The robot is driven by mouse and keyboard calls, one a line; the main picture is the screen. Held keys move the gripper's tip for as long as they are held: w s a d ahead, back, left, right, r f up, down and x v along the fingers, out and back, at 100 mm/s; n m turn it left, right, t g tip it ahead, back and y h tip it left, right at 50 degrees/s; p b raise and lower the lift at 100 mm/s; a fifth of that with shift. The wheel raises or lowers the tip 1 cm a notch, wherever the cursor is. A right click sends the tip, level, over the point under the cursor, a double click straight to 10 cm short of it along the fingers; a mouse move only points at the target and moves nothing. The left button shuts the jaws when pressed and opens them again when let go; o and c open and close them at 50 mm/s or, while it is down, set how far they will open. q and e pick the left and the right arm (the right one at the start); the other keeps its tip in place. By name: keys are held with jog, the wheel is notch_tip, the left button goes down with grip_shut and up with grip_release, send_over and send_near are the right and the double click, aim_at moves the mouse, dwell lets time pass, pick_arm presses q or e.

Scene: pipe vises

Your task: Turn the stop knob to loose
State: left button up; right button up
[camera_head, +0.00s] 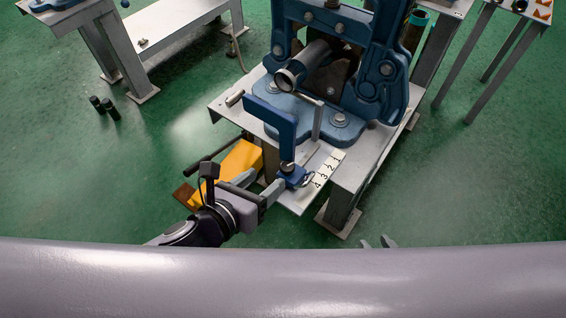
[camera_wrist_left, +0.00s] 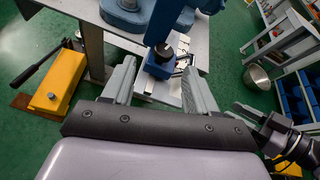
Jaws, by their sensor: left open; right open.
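The stop is a blue L-shaped arm (camera_head: 284,126) on a blue block (camera_head: 294,178) that sits on a rail with a numbered scale (camera_head: 328,170). A small dark knob (camera_head: 287,167) is on top of the block; it also shows in the left wrist view (camera_wrist_left: 164,50). Its marking cannot be read. My left gripper (camera_head: 263,184) is open, just left of the block in the head view. In the left wrist view its fingers (camera_wrist_left: 160,68) spread either side of the block, with no clear contact. My right gripper (camera_head: 376,242) is open and empty, mostly hidden behind a grey bar.
A blue pipe vise (camera_head: 340,119) holding a grey pipe (camera_head: 300,68) stands on the metal bench (camera_head: 378,145). A yellow jack-like tool (camera_head: 236,164) is on the green floor at left. Other benches (camera_head: 165,22) stand further back.

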aim_at(287, 167)
pick_arm(q)
jog(key=shift+w+d+f+m+h, duration=0.1)
jog(key=shift+w+d+f+m, duration=0.4)
jog(key=shift+w+d, duration=0.3)
jog(key=shift+w+d+f+m+h, duration=0.1)
jog(key=shift+w+d+f+m, duration=0.5)
jog(key=shift+w, duration=0.35)
jog(key=shift+w+d+f+m+h, duration=0.1)
jog(key=shift+w+d+f+m, duration=0.25)
jog(key=shift+w+d, duration=0.5)
jog(key=shift+a, duration=0.1)
jog(key=c, duration=1)
